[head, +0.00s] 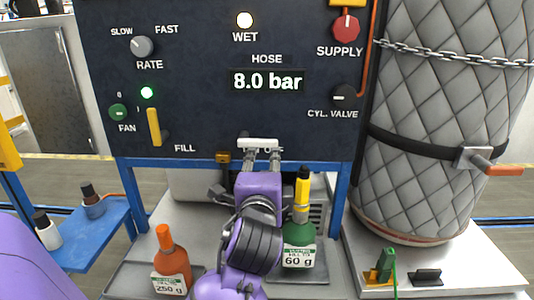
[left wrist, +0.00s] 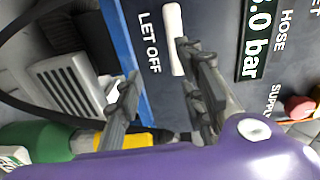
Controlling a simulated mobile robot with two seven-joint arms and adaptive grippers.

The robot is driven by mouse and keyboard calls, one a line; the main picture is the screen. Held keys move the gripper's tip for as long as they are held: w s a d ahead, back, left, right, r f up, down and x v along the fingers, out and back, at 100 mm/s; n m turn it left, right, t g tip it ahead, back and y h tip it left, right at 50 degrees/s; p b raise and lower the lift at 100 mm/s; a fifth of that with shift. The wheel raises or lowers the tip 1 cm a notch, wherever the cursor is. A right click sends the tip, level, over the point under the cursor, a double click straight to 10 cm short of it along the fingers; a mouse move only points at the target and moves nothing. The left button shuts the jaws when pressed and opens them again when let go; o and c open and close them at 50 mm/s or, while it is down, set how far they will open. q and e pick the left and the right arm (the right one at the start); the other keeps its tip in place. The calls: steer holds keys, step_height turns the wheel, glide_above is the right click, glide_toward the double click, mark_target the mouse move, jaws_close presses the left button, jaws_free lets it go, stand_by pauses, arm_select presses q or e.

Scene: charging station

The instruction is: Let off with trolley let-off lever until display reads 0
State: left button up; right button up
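The let-off lever's white handle (head: 258,143) is at the panel's bottom edge; the gripper partly covers its LET OFF label. The display (head: 267,81) reads 8.0 bar. My left gripper (head: 262,158) points at the panel just below the handle. In the left wrist view its fingers (left wrist: 158,72) stand apart with nothing between them; one fingertip is close beside the handle, and I cannot tell whether it touches. My right gripper is not in view.
Below are an orange bottle (head: 172,262) and a green bottle with a yellow top (head: 299,245). A yellow FILL lever (head: 154,127) is left on the panel; a red SUPPLY knob (head: 346,28) is upper right. A quilted, chained cylinder (head: 440,120) stands at the right.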

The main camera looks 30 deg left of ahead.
mark_target(266, 145)
arm_select(q)
steer(key=shift+y, duration=0.3)
steer(key=w+a, duration=0.1)
steer(key=w, duration=0.1)
steer(key=w+a+r, duration=0.1)
steer(key=w, duration=0.1)
steer(key=w+a+r, duration=0.1)
steer(key=w, duration=0.1)
steer(key=shift+a+r, duration=0.1)
steer(key=shift+r, duration=0.1)
steer(key=shift+w+a, duration=0.3)
steer(key=shift+w, duration=0.1)
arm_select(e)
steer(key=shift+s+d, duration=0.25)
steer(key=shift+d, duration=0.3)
arm_select(q)
jaws_close()
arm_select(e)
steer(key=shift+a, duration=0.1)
